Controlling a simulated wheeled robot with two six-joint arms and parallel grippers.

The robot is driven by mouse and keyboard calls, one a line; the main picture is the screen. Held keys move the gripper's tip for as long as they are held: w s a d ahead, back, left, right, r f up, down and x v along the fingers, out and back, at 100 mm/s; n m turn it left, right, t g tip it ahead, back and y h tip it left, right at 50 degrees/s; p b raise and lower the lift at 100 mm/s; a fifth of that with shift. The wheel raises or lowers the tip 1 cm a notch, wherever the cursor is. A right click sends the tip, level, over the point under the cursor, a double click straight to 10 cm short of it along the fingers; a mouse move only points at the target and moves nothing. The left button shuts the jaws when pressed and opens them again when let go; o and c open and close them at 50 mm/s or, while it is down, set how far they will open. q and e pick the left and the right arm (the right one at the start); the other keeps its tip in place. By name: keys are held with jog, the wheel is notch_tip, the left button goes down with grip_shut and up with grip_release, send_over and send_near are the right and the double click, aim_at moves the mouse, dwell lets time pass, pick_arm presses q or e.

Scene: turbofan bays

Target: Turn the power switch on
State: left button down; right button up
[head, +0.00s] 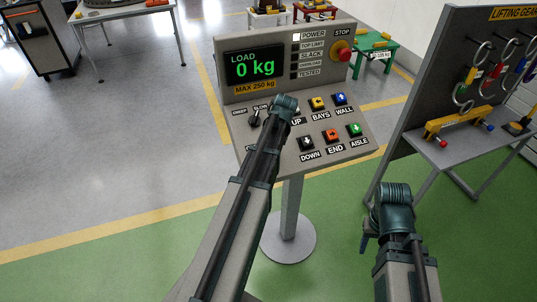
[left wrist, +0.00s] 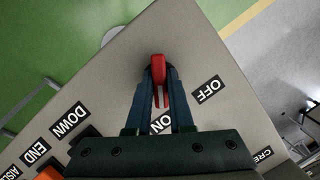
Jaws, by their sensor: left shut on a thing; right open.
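The grey control console (head: 232,92) stands on a post in front of me. Its power switch has a red handle (left wrist: 158,68), seen in the left wrist view. The handle points toward the ON label (left wrist: 163,122); the OFF label (left wrist: 208,90) is off to one side. My left gripper (left wrist: 159,80) is shut on the red handle. In the head view my left arm hides the switch. The POWER lamp (head: 297,37) looks white, and the display (head: 254,66) reads LOAD 0 kg. My right gripper (head: 369,240) is open and empty, low at the right of the console.
Push buttons, including DOWN (head: 306,143) and END (head: 331,135), lie right of my left arm. A red stop button (head: 341,50) is at the console's top right. A lifting gear rack (head: 430,90) stands at the right. The green floor beside the post is clear.

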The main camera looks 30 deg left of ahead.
dwell(0.5)
pick_arm(q)
jog(key=c, duration=0.8)
grip_release()
jog(key=s+p+v, duration=0.1)
jog(key=p+v, duration=1.2)
jog(key=shift+w+d+r, duration=0.25)
jog(key=shift+w+r, duration=0.05)
jog(key=shift+w, duration=0.2)
